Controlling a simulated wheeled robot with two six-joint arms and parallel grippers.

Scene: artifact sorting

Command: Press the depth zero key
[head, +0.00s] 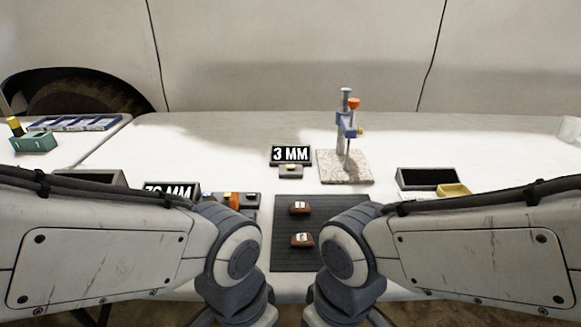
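A black display (291,154) reading "3 MM" stands at the middle of the table. A small grey block with a pale key on top (290,168) sits right in front of it; I take this to be the depth zero key, though no label is legible. A depth gauge (347,125) with blue and orange parts stands upright on a speckled stone base (345,178) to the right. My two arms reach in from both sides and bend down at the bottom edge. Both grippers are out of view, and neither arm is near the key.
Two brown artifacts (299,208) (302,240) with white labels lie on a dark ribbed mat (291,262). A second display (171,190) is partly hidden by my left arm. A teal block (33,142) is far left.

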